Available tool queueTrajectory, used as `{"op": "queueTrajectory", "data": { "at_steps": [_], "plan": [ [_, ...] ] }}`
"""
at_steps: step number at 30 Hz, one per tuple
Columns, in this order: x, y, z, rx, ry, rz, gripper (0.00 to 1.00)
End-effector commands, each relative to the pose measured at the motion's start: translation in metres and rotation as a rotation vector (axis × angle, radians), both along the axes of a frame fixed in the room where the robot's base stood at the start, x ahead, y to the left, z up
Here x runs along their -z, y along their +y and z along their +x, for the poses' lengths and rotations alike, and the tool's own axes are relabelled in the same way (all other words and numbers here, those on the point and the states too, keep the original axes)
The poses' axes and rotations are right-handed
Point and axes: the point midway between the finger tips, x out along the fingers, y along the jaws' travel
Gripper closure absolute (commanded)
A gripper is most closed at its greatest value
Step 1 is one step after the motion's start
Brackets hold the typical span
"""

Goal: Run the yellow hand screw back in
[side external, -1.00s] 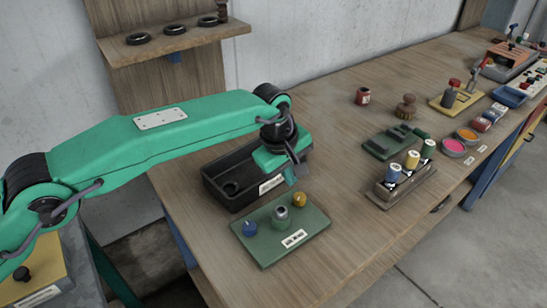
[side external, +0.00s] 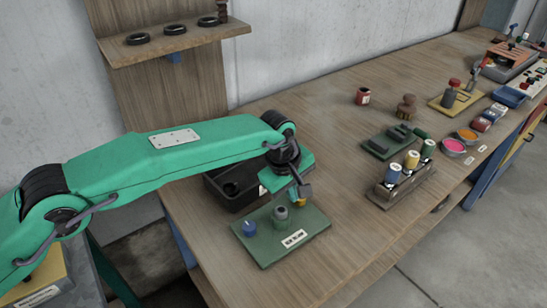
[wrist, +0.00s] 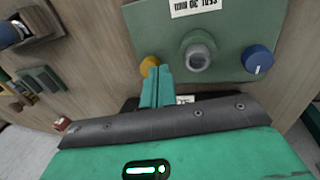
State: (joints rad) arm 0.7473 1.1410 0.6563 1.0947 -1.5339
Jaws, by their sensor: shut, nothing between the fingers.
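The yellow hand screw (wrist: 149,66) is on the green plate (side external: 265,252). In the wrist view it shows just beyond and left of my fingertips, partly covered by them. In the side view my gripper (side external: 303,192) is in front of it and hides most of it. My gripper (wrist: 161,74) is shut and empty, with its fingertips close to the screw. I cannot tell whether they touch it. A grey cylindrical fitting (wrist: 198,53) stands in the middle of the plate, with a blue knob (wrist: 257,60) on its other side.
A black tray (side external: 229,186) lies behind the plate, partly under my arm. A rack with several bobbins (side external: 411,160) stands to the right. Bare wood lies between plate and rack.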

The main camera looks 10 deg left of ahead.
Motion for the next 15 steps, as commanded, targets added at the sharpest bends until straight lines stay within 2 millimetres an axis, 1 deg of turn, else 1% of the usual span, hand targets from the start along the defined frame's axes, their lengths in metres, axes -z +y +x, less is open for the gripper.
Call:
{"op": "queueTrajectory", "data": {
  "at_steps": [3, 7, 15],
  "plan": [
    [0.012, 0.000, 0.000, 0.000, 0.001, 0.001, 1.00],
    [0.023, 0.000, 0.000, 0.000, 0.001, 0.001, 1.00],
    [0.032, 0.000, 0.000, 0.000, 0.000, 0.000, 1.00]
  ]
}}
